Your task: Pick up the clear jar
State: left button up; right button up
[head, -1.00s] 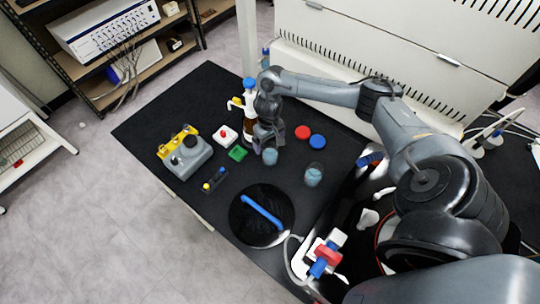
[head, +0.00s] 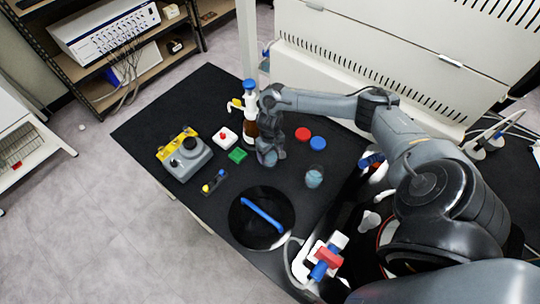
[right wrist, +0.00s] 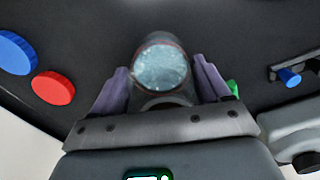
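My right gripper (head: 268,158) points down over the black table in the head view and mostly hides a small clear jar there. In the right wrist view the clear jar (right wrist: 160,68), round with pale blue contents, sits between the two fingers of the gripper (right wrist: 160,80). The fingers stand apart on either side of it, with what looks like a narrow gap on each side. A second clear jar (head: 314,177) with bluish contents stands on the table to the right. My left gripper is not in view.
Red (head: 302,133) and blue (head: 318,143) lids lie right of the gripper. A blue-capped bottle (head: 249,120) stands close behind it. A black round plate (head: 250,225) with a blue bar lies in front.

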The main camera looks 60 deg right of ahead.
jog(key=c, duration=0.8)
jog(key=shift+r, duration=0.1)
